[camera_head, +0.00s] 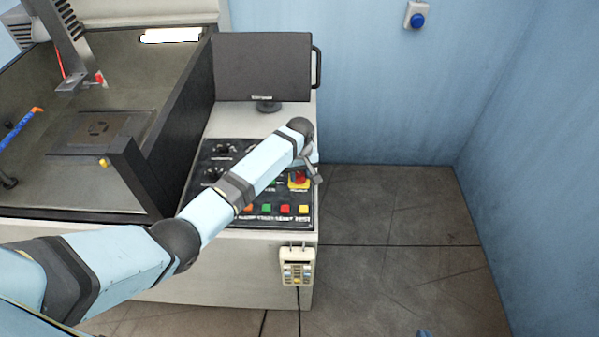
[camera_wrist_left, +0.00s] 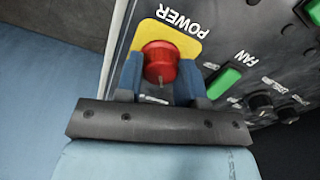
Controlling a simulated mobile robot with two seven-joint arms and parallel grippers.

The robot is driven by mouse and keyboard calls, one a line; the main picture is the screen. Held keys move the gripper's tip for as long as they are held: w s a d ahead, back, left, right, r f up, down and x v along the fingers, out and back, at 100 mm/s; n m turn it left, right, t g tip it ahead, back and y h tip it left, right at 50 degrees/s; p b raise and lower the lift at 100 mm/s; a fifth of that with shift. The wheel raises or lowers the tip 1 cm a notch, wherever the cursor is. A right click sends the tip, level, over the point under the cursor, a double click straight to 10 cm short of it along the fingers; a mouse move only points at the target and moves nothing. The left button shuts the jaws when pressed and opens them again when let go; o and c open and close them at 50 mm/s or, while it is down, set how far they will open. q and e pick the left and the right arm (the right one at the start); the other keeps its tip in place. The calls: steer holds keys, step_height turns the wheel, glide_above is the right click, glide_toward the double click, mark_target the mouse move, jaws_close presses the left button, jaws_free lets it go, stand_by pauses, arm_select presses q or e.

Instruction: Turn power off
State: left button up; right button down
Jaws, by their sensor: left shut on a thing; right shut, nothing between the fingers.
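The red power button (camera_head: 299,176) sits on a yellow plate near the right edge of the black control panel (camera_head: 232,215). In the left wrist view the red knob (camera_wrist_left: 159,60) stands on its yellow plate (camera_wrist_left: 190,42), marked POWER. My left gripper (camera_wrist_left: 160,80) has one blue finger on each side of the knob and is shut on it. In the head view this gripper (camera_head: 311,168) is over the panel's right side, and my arm hides part of the panel.
A green button (camera_wrist_left: 223,82) marked FAN is beside the power plate. A row of coloured buttons (camera_head: 285,209) lines the panel's front. A monitor (camera_head: 262,68) stands behind, and a pendant (camera_head: 297,268) hangs on the cabinet front. Open floor (camera_head: 400,220) lies to the right.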

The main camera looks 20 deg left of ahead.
mark_target(299, 174)
arm_select(q)
steer(key=shift+n, duration=0.6)
steer(key=o, duration=0.9)
step_height(299, 174, up, 14)
steer(key=shift+f+b, duration=0.1)
steer(key=shift+b, duration=0.8)
